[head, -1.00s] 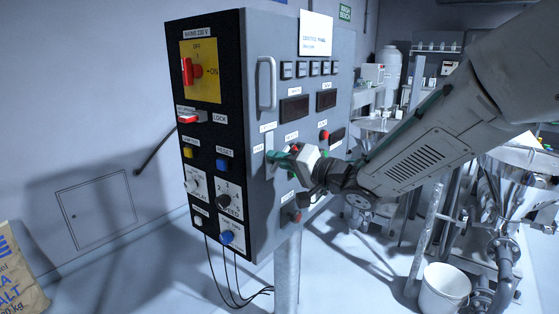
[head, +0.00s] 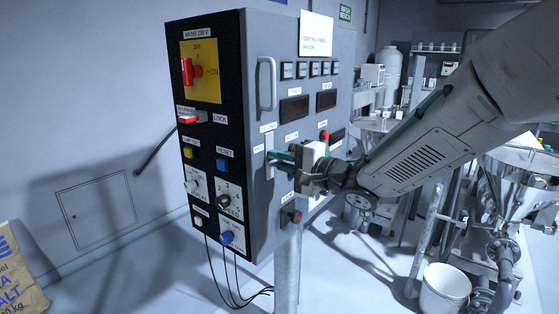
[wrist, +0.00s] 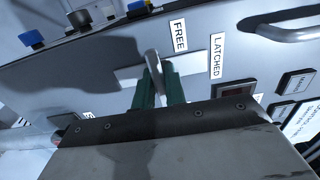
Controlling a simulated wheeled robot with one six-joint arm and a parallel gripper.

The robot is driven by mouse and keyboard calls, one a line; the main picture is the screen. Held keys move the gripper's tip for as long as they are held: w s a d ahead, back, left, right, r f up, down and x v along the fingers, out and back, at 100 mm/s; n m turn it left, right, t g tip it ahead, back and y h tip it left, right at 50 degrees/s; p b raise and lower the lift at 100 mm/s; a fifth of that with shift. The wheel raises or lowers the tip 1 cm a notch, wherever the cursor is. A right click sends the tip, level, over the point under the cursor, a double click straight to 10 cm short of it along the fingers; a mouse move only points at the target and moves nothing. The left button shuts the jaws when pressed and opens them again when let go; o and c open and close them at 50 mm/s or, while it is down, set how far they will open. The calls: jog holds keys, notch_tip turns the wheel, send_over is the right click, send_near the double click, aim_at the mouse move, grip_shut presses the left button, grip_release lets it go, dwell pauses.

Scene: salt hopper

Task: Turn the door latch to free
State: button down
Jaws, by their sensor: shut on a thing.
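The door latch is a small silver lever (wrist: 152,65) on a pale plate (head: 269,158) on the grey cabinet door. In the wrist view my gripper (wrist: 159,85) has its two green fingers shut on the lever, one on each side. The lever's end shows above the fingertips, nearer the FREE label (wrist: 179,36) than the LATCHED label (wrist: 217,55). In the head view my gripper (head: 281,161) reaches the plate from the right and hides most of the lever. The door looks closed.
A bar handle (head: 266,84) stands out on the door above the latch. Red buttons (head: 296,217) and dark displays (head: 294,109) are close by. The cabinet's black side (head: 207,130) carries switches and knobs. A white bucket (head: 444,290) stands on the floor at right.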

dwell(0.4)
jog(key=c, duration=1.5)
grip_release()
jog(key=shift+o, duration=0.2)
jog(key=v, duration=0.7)
jog(key=shift+s+d, duration=0.2)
jog(key=shift+d, duration=0.15)
